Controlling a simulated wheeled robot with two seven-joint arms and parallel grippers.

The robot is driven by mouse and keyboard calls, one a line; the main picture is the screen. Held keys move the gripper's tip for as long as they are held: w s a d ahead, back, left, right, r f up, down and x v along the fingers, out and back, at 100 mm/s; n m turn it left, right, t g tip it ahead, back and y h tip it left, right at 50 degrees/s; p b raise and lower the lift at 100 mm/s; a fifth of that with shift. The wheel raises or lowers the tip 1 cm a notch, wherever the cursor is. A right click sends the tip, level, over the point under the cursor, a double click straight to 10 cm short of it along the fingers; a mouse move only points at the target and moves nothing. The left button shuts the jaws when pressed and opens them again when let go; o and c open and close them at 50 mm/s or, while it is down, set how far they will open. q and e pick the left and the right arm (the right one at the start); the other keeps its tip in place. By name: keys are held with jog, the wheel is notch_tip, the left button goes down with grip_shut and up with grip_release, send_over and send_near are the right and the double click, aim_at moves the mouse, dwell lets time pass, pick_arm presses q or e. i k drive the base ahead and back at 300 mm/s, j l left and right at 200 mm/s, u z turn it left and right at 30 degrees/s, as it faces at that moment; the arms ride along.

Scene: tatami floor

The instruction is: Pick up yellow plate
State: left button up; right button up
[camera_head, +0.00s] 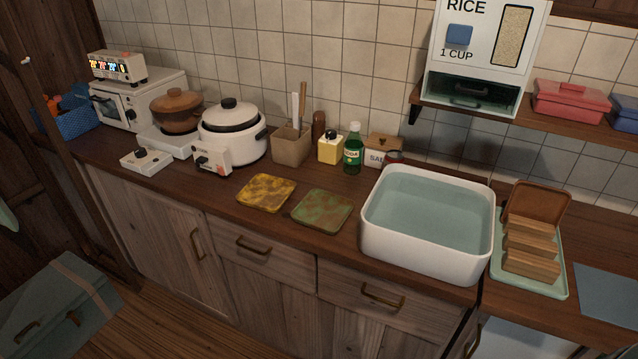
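A flat square yellow plate (266,192) with brownish mottling lies on the wooden counter (230,206), left of the middle and near the front edge. A similar flat square green plate (322,210) with brown mottling lies just to its right, with a narrow gap between them. The yellow plate is fully visible, with nothing on it. Neither of my grippers is in view.
A white basin (425,255) of water stands right of the plates. Behind them are a white rice cooker (232,137), a utensil holder (291,146) and a green bottle (353,149). A rack of wooden blocks (531,245) stands on the right. A rice dispenser (484,50) hangs above.

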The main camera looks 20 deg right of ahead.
aim_at(267, 193)
jog(key=i+j+z, duration=0.15)
jog(key=z, duration=0.25)
jog(key=i+j+z, duration=0.1)
jog(key=j+z, duration=0.45)
jog(key=z, duration=0.2)
jog(key=i+j+z, duration=0.1)
jog(key=j+z, duration=0.8)
jog(key=k+l, duration=0.05)
